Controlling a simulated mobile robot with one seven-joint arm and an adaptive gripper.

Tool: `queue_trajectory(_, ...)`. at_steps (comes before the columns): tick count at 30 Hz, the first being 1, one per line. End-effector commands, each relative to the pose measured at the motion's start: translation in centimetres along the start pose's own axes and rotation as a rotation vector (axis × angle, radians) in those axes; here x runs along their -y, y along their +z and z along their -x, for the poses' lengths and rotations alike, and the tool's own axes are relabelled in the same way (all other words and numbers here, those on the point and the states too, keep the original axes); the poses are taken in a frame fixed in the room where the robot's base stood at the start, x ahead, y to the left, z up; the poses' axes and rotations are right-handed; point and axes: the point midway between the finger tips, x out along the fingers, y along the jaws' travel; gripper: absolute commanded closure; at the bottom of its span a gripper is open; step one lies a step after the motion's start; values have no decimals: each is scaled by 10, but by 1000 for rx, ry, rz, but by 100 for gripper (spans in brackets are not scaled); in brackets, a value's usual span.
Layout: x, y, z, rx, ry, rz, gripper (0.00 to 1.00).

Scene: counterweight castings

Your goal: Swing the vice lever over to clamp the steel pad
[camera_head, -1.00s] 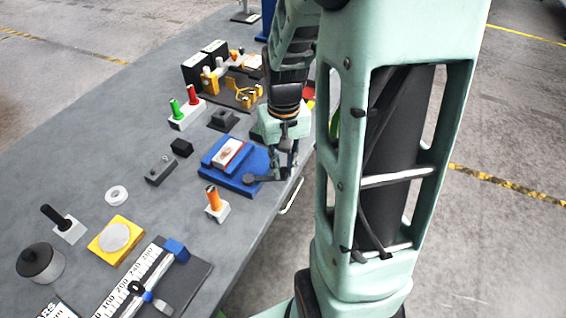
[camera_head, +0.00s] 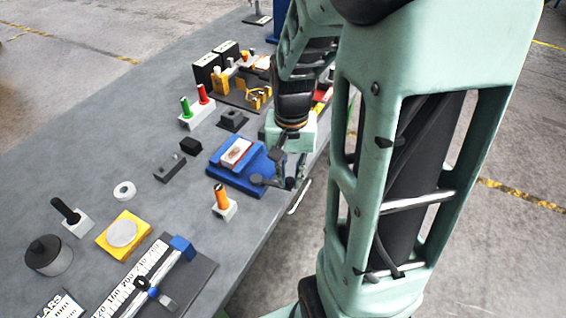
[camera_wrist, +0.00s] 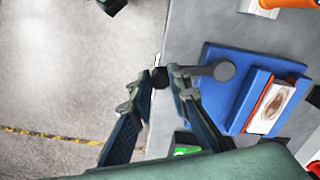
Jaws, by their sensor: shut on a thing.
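The blue vice (camera_head: 228,174) stands near the right edge of the bench. The steel pad (camera_head: 236,151) lies between its jaws, with a pale face and reddish edges. In the wrist view the vice (camera_wrist: 220,104) and the pad (camera_wrist: 272,105) are to the right. The dark grey vice lever (camera_head: 257,180) has a round hub on the vice's near side. In the wrist view the lever (camera_wrist: 224,70) reaches left to a black knob. My gripper (camera_head: 289,184) is shut on the lever's knob end; in the wrist view my gripper (camera_wrist: 162,78) has the knob between its fingertips.
An orange-handled block (camera_head: 223,208) stands close to the vice's near side. A grey block (camera_head: 170,167) and a black cube (camera_head: 190,146) are to its left. A green-and-red post block (camera_head: 196,112) and an orange fixture (camera_head: 252,96) lie beyond. Open floor lies past the bench edge.

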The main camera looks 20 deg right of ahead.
Motion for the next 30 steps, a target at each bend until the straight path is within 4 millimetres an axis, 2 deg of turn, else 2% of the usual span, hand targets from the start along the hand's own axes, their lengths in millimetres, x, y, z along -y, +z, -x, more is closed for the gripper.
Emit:
queue_trajectory(3,0,1,0,1,-1,-1,100)
queue_trajectory(4,0,1,0,1,-1,-1,83)
queue_trajectory(9,0,1,0,1,-1,0,66)
queue_trajectory(19,0,0,5,-1,-1,1,66)
queue_trajectory(30,1,-1,62,-3,-2,1,66)
